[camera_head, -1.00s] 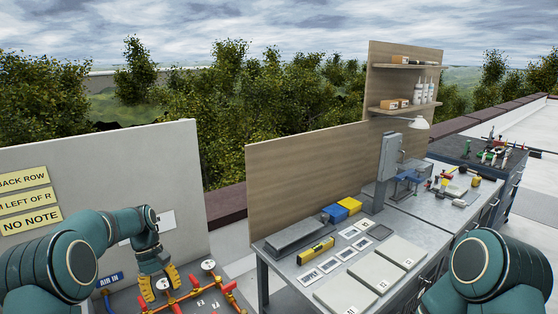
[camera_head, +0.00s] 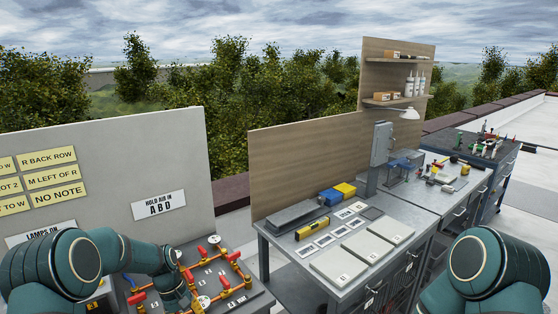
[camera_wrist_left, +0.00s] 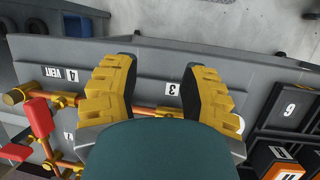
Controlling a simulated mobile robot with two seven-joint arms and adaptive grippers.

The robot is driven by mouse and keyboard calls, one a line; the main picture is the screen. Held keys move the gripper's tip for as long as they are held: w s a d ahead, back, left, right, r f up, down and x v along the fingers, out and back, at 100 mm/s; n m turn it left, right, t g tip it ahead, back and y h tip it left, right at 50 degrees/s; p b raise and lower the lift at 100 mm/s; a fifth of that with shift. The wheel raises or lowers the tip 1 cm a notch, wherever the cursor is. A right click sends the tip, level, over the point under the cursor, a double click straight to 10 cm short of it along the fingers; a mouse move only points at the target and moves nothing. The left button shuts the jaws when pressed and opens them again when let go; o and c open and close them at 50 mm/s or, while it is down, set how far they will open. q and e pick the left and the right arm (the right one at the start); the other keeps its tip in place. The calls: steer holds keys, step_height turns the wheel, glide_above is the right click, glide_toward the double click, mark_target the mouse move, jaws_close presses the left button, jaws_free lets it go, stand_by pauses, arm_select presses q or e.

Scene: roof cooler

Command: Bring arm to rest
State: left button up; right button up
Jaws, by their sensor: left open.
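My left arm comes in from the left in the head view, bent over the grey bench with the red-handled pipework (camera_head: 215,270). My left gripper (camera_head: 188,298) is low at the bottom edge there, partly hidden by its own arm. In the left wrist view its yellow fingers (camera_wrist_left: 160,66) are apart with nothing between them. They are above the grey panel (camera_wrist_left: 235,72), near a label "3" (camera_wrist_left: 173,89) and a copper pipe. Whether they touch it I cannot tell. Of my right arm only a rounded link shows; its gripper is out of view.
A sign board (camera_head: 110,150) stands behind the pipework. A tool cart (camera_head: 460,147) stands farther back. Dark boxes (camera_wrist_left: 283,150) show right in the wrist view.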

arm_select(q)
steer(key=s+d+f+m+t+b, duration=0.2)
steer(key=s+d+f+m, duration=0.1)
steer(key=s+d+f, duration=0.7)
steer(key=s+d+f+m+t+b, duration=0.1)
steer(key=s+d+f+m+t, duration=0.1)
steer(key=s, duration=1)
steer(key=shift+s+d+f+h, duration=0.3)
steer(key=shift+d+f, duration=0.3)
steer(key=shift+d, duration=0.6)
